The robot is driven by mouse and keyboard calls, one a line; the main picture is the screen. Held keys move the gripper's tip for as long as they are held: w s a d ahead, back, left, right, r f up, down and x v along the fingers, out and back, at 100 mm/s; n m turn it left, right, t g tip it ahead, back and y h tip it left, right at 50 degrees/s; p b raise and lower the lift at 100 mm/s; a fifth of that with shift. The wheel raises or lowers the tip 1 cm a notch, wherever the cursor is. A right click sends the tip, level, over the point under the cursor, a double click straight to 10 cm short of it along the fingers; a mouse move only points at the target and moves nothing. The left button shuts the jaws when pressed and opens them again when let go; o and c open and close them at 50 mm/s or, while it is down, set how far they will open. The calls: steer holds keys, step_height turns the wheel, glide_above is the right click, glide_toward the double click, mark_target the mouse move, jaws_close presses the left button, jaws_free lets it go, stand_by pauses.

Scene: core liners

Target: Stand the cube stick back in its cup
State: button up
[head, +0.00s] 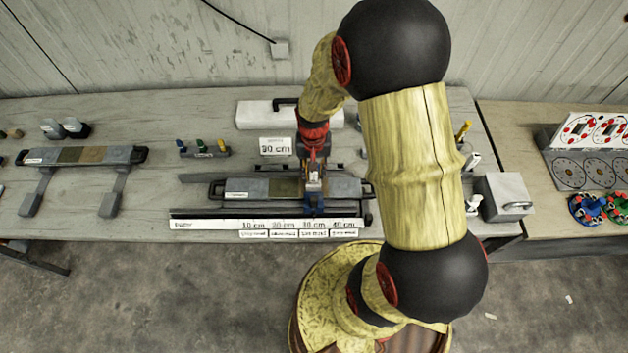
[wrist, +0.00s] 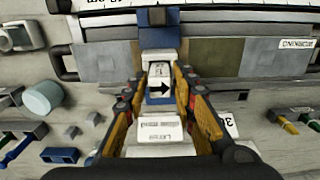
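In the head view my gripper (head: 314,186) points down over the middle of the grey core tray (head: 345,187). In the wrist view its two orange fingers (wrist: 161,76) stand on either side of a white block with a black arrow (wrist: 159,71), set in a blue piece (wrist: 157,40) that crosses the tray. I cannot tell whether the fingers touch the block. I cannot pick out the cube stick or its cup for certain. Upright yellow (head: 462,130) and white (head: 473,161) pieces stand at the table's right, partly behind my arm.
A ruler with distance labels (head: 205,224) runs along the front edge. A rack of coloured sticks (head: 205,152) and another core tray (head: 80,156) are to the left. A grey box (head: 505,195) stands at the right. A pale cylinder (wrist: 45,98) is left of my gripper in the wrist view.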

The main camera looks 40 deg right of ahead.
steer(key=c, duration=0.6)
jaws_close()
steer(key=shift+r, duration=0.2)
steer(key=shift+r+p, duration=2.9)
steer(key=shift+r, duration=1.15)
